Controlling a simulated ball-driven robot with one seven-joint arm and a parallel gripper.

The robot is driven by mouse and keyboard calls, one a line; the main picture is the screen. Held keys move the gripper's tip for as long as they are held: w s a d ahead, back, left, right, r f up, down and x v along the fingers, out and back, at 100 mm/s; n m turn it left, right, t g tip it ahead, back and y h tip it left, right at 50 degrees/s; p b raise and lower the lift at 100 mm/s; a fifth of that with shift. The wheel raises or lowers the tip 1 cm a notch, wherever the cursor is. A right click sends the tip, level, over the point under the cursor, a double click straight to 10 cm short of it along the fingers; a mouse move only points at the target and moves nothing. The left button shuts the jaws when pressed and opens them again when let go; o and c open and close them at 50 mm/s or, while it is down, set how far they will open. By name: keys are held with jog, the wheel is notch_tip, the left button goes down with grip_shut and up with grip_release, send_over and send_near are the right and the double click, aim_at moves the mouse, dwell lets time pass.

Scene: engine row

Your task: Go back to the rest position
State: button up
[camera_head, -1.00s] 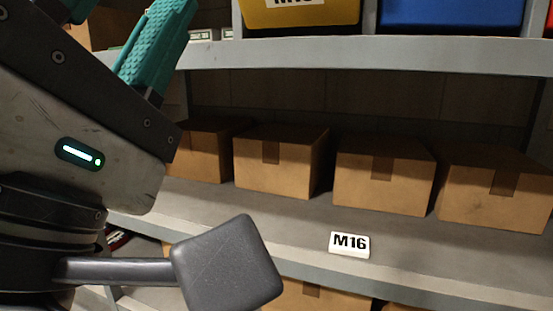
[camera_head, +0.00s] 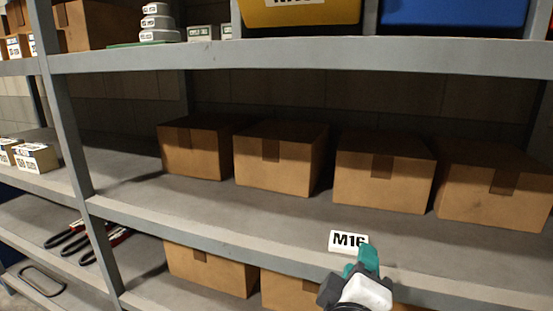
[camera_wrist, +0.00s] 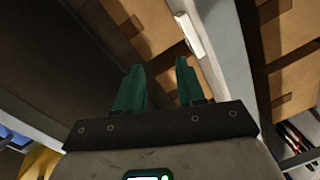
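My gripper (camera_head: 368,262) is at the bottom right of the head view, with its teal fingers in front of the shelf edge. They partly cover the white M16 label (camera_head: 340,239) in that view. In the wrist view, the two teal fingers of my gripper (camera_wrist: 161,80) stand apart with nothing between them. The gripper is open and empty.
Several cardboard boxes (camera_head: 275,165) stand in a row on the middle shelf (camera_head: 230,207). A yellow bin (camera_head: 300,10) and a blue bin (camera_head: 452,12) sit on the upper shelf. A grey upright post (camera_head: 66,140) stands at left. More boxes (camera_head: 212,268) are below.

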jog(key=s+d+f+m+g, duration=0.1)
jog(key=s+d+f+g, duration=0.2)
jog(key=f, duration=0.4)
jog(key=s+d+f+m+g+y, duration=0.1)
jog(key=s+d+f+m+g, duration=0.1)
jog(key=d+f, duration=0.35)
jog(key=s+d+f+m+g, duration=0.1)
jog(key=s+d+f+g, duration=0.15)
jog(key=f, duration=0.45)
jog(key=s+d+f+m+g+y+p, duration=0.1)
jog(key=s+d+f+m+g+y, duration=0.1)
jog(key=s+f, duration=0.5)
jog(key=s+d+f+m+g+y+p, duration=0.1)
jog(key=s+f+g, duration=0.4)
jog(key=s, duration=1)
notch_tip(320, 180, down, 3)
jog(key=m+y, duration=0.1)
jog(key=m, duration=0.1)
jog(key=shift+s+d+r+m+y, duration=0.2)
jog(key=shift+d+m+y, duration=0.15)
jog(key=shift+m+y, duration=0.05)
